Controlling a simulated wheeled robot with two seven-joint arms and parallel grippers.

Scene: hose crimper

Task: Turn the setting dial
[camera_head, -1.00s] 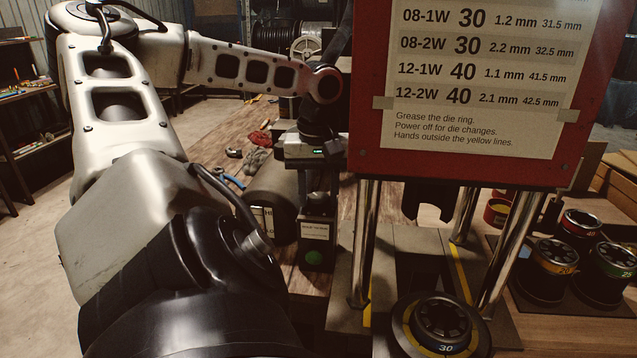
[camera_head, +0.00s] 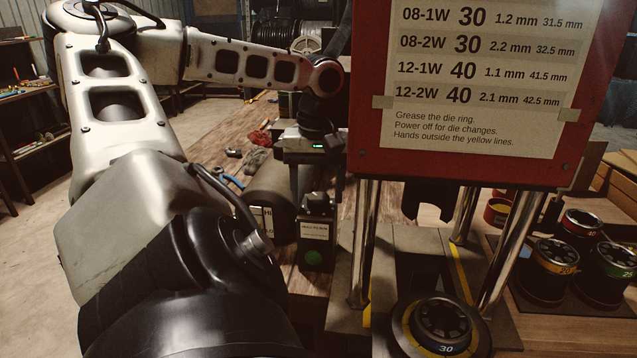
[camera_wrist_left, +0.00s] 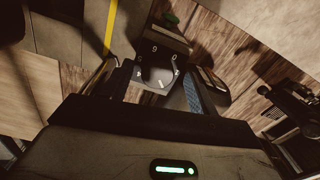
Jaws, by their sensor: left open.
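The setting dial (camera_head: 318,203) is a black knob on top of a small dark box (camera_head: 316,258) with a white label and a green button on its front. In the left wrist view the dial (camera_wrist_left: 157,76) shows between the fingers, with white marks around it on a dark face. My left gripper (camera_head: 316,188) points down over the box. Its jaws are open, one finger on each side of the knob; I cannot tell whether they touch it. It also shows in the left wrist view (camera_wrist_left: 153,78). My right gripper is not in view.
A red press panel with a paper chart (camera_head: 480,80) stands close on the right, on shiny steel columns (camera_head: 362,245). A dark cylinder (camera_head: 272,192) lies just left of the box. A die marked 30 (camera_head: 440,325) and several other dies (camera_head: 555,262) are at right.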

